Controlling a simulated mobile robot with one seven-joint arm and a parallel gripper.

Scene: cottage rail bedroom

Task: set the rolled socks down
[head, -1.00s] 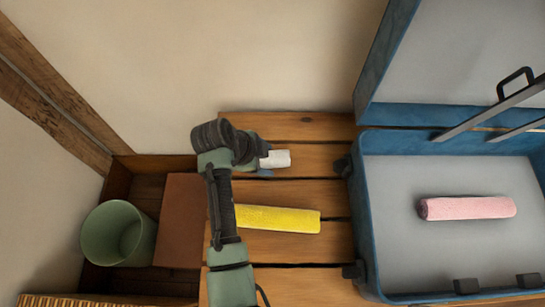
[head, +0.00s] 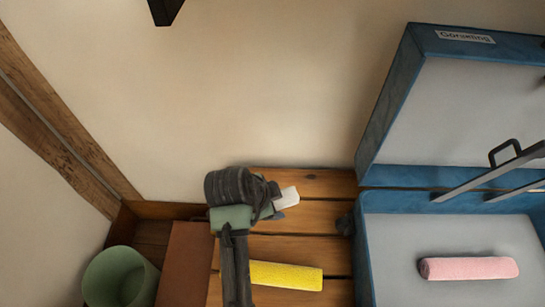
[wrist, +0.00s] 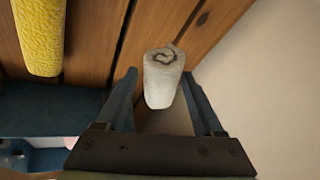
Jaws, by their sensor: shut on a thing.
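The rolled socks look like a small white roll with a spiral end. They show in the head view (head: 290,196) at the tip of my gripper (head: 279,204), over the back part of the wooden slatted surface. Wood planks (wrist: 95,25) lie behind the roll. I cannot tell whether it touches them.
A yellow roll (head: 287,276) lies on the slats. An open blue suitcase (head: 366,262) at the right holds a pink roll (head: 468,268). A green bin (head: 120,278) and a reddish-brown block (head: 186,265) are at the left. The wall (head: 270,80) rises close behind.

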